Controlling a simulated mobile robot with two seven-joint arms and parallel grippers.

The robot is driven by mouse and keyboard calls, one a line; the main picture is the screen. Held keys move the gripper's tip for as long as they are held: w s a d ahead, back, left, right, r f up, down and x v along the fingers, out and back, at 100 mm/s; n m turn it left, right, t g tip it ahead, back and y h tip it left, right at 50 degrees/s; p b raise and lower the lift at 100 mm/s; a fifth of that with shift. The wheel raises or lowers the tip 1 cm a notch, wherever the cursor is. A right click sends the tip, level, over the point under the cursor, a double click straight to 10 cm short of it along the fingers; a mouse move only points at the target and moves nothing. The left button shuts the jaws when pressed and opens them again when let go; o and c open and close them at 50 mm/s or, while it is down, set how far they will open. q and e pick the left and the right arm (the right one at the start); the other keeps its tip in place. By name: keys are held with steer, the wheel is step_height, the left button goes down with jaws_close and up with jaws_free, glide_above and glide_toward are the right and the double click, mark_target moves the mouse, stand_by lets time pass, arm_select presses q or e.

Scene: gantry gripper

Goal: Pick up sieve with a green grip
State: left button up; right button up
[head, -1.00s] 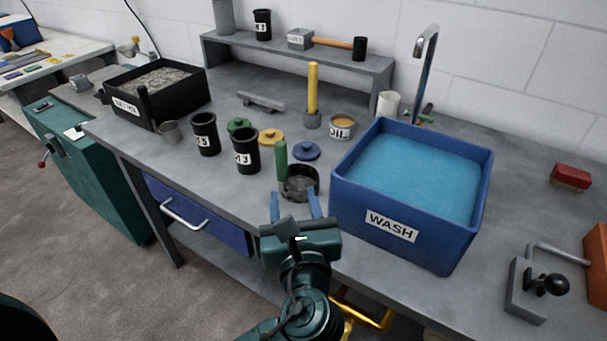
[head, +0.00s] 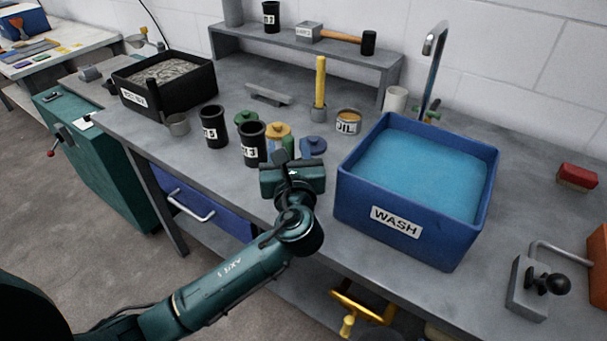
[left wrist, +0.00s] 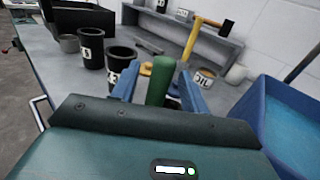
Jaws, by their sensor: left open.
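The sieve's green grip (left wrist: 160,82) stands upright between the two blue fingers of my left gripper (left wrist: 160,90) in the left wrist view. The fingers are open, one on each side of the grip; I cannot tell whether either touches it. In the head view my left gripper (head: 291,152) is over the sieve's place, and only a little of the green grip (head: 287,142) shows behind it. The sieve's dark round bowl is hidden by the gripper. My right gripper is not in view.
The blue WASH tub (head: 355,195) stands close on the right. Black cups (head: 252,150) (head: 213,132) stand on the left, with a yellow lid (head: 277,128) and blue lid (head: 316,143) behind. An OIL tin (head: 347,124) and a yellow-handled tool (head: 320,82) are farther back.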

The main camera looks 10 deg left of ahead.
arm_select(q)
steer(key=shift+w+a, duration=0.15)
steer(key=shift+w, duration=0.3)
steer(key=shift+c, duration=0.2)
steer(key=c, duration=0.9)
steer(key=shift+r, duration=0.1)
